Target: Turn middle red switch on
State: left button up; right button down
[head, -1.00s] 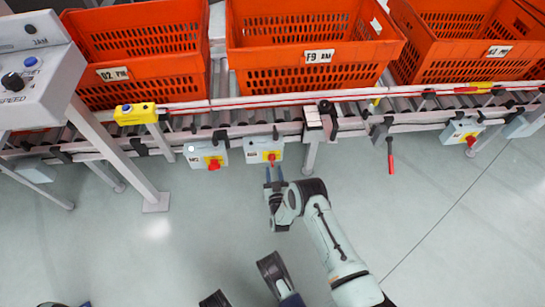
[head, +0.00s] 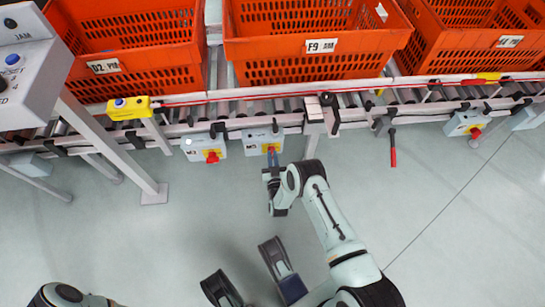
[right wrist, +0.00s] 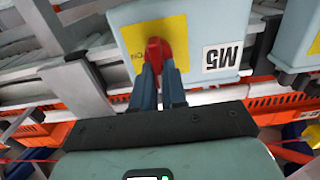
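The middle red switch (right wrist: 158,52) is a red handle on a yellow plate on the front of a pale blue box (head: 257,141), labelled M5 in the right wrist view. The box hangs below the conveyor's front rail. My right gripper (head: 272,158) is at this switch and hides much of it in the head view. In the right wrist view, its two blue fingers (right wrist: 158,76) stand close on either side of the handle's lower end and appear shut on it. The handle points toward the gripper. My left gripper is out of view.
Another box with a red switch (head: 211,156) hangs close on the left, and one (head: 476,132) farther right. Orange totes (head: 315,65) stand on the roller conveyor above. A red-handled lever (head: 393,155) hangs to the right. A grey post (head: 115,150) stands left. Floor in front is clear.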

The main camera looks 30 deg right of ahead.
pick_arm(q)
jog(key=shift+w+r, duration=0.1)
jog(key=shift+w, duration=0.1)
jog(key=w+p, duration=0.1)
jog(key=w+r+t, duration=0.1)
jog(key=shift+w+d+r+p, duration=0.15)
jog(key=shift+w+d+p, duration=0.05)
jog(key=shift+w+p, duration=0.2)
pick_arm(e)
jog(key=m, duration=1.2)
jog(key=d+f+m, duration=0.1)
jog(key=m, duration=0.4)
jog(key=shift+s+m, duration=0.15)
jog(key=shift+m, duration=0.25)
jog(key=c, duration=1.2)
grip_release()
jog(key=shift+o, duration=0.2)
